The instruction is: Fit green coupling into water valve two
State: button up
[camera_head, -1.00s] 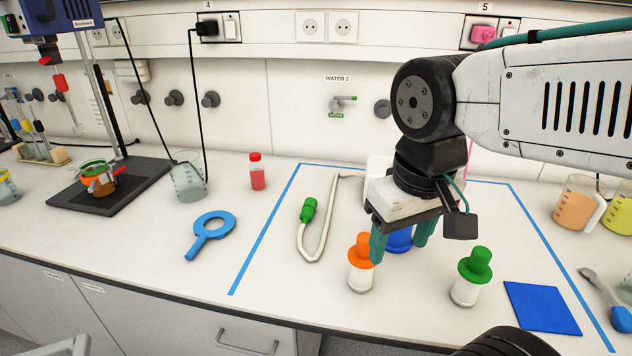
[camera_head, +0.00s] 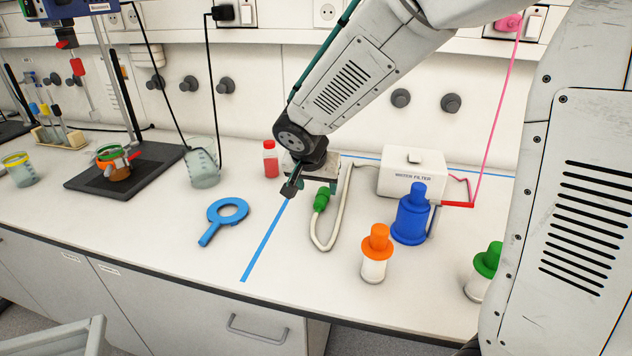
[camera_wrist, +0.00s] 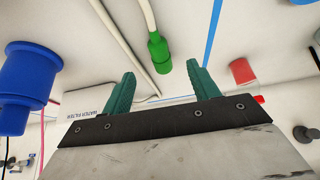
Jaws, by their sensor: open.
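The green coupling (camera_head: 321,200) sits on the end of a white hose (camera_head: 318,232) lying on the bench. It also shows in the wrist view (camera_wrist: 159,52), between and beyond my fingers. My gripper (camera_head: 290,187) is open and empty, just left of the coupling and apart from it. In the wrist view, my two teal fingers (camera_wrist: 160,78) are spread with nothing between them. Water valve two is not visible now; my arm covers that part of the wall in the head view.
A white water filter box (camera_head: 412,172), a blue bottle (camera_head: 410,215) and an orange-capped bottle (camera_head: 376,255) stand right of the hose. A red bottle (camera_head: 270,160) stands behind my gripper. A blue ring tool (camera_head: 225,218) lies left. The front bench between is clear.

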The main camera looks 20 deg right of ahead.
aim_at(320, 199)
jog(key=shift+x, duration=3.95)
grip_shut()
jog(key=shift+r, duration=0.1)
